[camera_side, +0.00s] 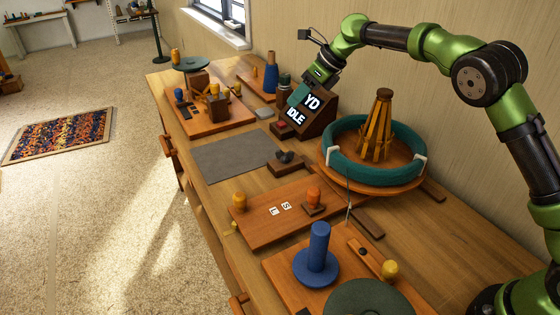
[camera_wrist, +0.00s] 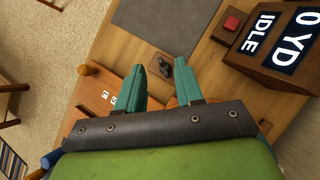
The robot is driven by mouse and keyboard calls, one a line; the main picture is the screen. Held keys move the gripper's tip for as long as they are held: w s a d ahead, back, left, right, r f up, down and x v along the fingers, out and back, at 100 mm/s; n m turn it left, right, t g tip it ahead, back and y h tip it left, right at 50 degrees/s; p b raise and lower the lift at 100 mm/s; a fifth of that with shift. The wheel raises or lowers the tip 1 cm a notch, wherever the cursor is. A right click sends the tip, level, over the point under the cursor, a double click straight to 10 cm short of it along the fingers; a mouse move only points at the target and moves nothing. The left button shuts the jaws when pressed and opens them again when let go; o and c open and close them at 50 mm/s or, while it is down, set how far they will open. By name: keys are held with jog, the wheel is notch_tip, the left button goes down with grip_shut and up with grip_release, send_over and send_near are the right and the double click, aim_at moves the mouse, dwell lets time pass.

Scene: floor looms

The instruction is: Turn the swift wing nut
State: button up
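The swift (camera_side: 381,130) is a light wooden frame standing inside a thick teal yarn ring (camera_side: 345,165) on a round wooden base. A dark two-lobed piece that looks like the wing nut (camera_side: 285,157) sits on a small wooden block in front of the ring. It also shows in the wrist view (camera_wrist: 164,68), with the block partly hidden by my fingers. My gripper (camera_side: 297,96) is above the bench near the display. In the wrist view, the teal fingers of my gripper (camera_wrist: 160,82) are apart with nothing held between them. The wing nut appears beyond the fingertips, not touched.
A wooden display box (camera_side: 317,112) reads "YD" and "IDLE"; a red button (camera_wrist: 231,23) is beside it. A bare grey mat (camera_side: 232,155) lies left of the block. A blue spindle (camera_side: 318,250) and wooden boards with pegs (camera_side: 265,225) stand nearer the front.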

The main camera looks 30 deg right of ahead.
jog(key=s+d+n+g+h, duration=0.1)
jog(key=s+d+n+g, duration=0.1)
jog(key=s+n, duration=0.1)
send_near(286, 152)
jog(key=x, duration=0.9)
jog(key=shift+w, duration=0.1)
jog(key=shift+h, duration=0.3)
grip_shut()
